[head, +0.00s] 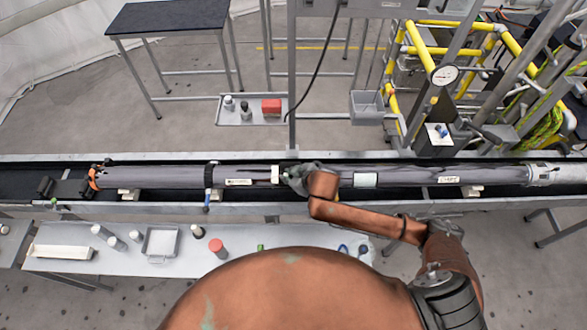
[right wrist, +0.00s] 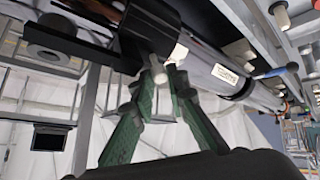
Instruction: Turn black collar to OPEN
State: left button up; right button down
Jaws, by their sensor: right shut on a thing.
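A long grey tube (head: 420,175) lies in the dark trough across the head view. My right gripper (head: 297,178) is at the middle of the tube and covers part of it. In the right wrist view its green fingers (right wrist: 162,78) are closed together at the underside of a dark, round section, which looks like the black collar (right wrist: 150,28). The exact contact is partly hidden by the fingertips. A pale label with dark letters (right wrist: 224,74) is on the shiny tube beside the collar. My left gripper is not in view.
A black band (head: 209,180) circles the tube left of my gripper. White blocks (head: 129,194) stand under the tube. A lower bench (head: 100,262) with bottles and a tray is in front. Yellow pipes (head: 440,50) and a gauge (head: 445,75) stand at the back right.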

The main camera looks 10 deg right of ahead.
jog(key=shift+s+a+f, duration=0.25)
jog(key=shift+s+f, duration=0.5)
jog(key=c, duration=2)
grip_release()
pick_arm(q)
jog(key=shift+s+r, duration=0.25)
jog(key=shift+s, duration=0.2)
pick_arm(e)
jog(key=shift+o, duration=0.5)
jog(key=shift+r, duration=0.1)
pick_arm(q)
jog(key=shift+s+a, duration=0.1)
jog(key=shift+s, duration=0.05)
pick_arm(e)
jog(key=shift+w+d, duration=0.15)
jog(key=v, duration=1.2)
jog(key=shift+r, duration=0.35)
